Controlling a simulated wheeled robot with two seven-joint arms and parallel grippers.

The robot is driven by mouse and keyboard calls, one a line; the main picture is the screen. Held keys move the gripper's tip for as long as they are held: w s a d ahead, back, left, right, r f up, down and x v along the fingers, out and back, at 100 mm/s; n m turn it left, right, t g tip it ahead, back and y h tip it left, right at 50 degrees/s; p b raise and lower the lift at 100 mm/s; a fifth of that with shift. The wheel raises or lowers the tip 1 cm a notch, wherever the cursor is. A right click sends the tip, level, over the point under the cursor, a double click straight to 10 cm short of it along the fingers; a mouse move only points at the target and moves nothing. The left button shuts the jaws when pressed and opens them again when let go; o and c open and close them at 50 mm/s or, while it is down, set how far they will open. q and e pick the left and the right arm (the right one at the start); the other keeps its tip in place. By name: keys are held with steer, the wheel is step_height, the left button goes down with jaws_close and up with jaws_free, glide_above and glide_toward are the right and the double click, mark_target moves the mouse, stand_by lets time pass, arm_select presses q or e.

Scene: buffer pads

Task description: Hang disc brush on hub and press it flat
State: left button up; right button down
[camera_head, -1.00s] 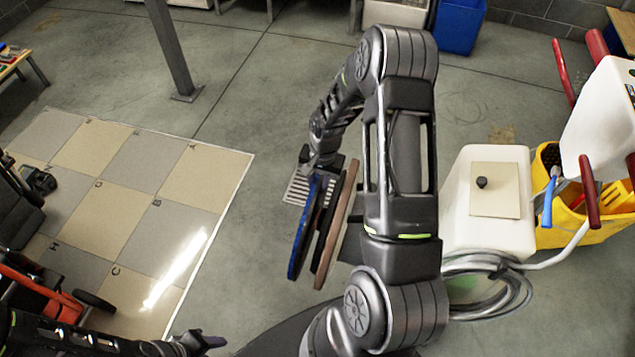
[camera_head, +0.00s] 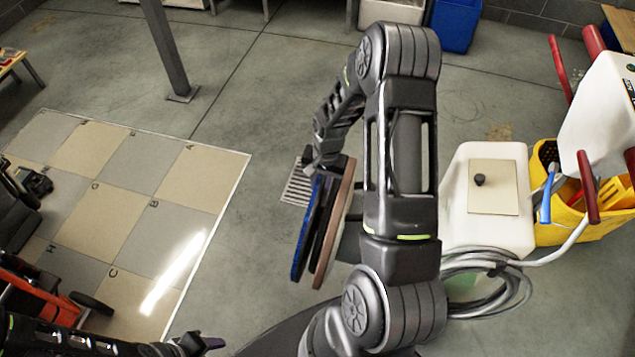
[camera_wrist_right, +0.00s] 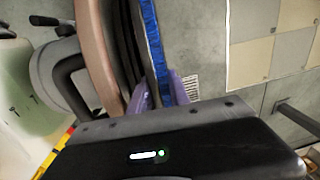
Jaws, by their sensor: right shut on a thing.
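The disc brush (camera_head: 303,232), blue-rimmed with a dark face, stands on edge in the middle of the head view. A brown-edged disc (camera_head: 334,222), which seems to belong to the floor machine, stands close to its right, nearly parallel. A narrow dark gap shows between them low down. The hub is hidden between the discs. My right gripper (camera_head: 322,166) is shut on the brush's upper rim. In the right wrist view its purple fingers (camera_wrist_right: 162,92) straddle the blue-edged brush (camera_wrist_right: 153,45), beside the brown disc (camera_wrist_right: 96,50). My left gripper (camera_head: 205,343) is low in the head view; its fingers are unclear.
A white tank (camera_head: 488,225) with a coiled grey cable (camera_head: 500,290) is right of my right arm. A yellow bucket (camera_head: 570,225) stands beyond it. A checkered floor mat (camera_head: 130,185) lies left. A grey post (camera_head: 165,45) stands behind. Open floor lies between mat and brush.

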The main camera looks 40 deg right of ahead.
steer(key=shift+d, duration=0.1)
stand_by(0.4)
steer(key=shift+s+d+f, duration=0.1)
steer(key=shift+s+d, duration=0.2)
steer(key=shift+s, duration=0.25)
steer(key=shift+s+d+b, duration=0.25)
steer(key=shift+s+b, duration=0.05)
steer(key=shift+s, duration=0.05)
stand_by(0.4)
steer(key=shift+s+d, duration=0.1)
steer(key=shift+s, duration=0.05)
stand_by(0.4)
steer(key=shift+f+b, duration=0.25)
steer(key=shift+b, duration=0.05)
stand_by(0.5)
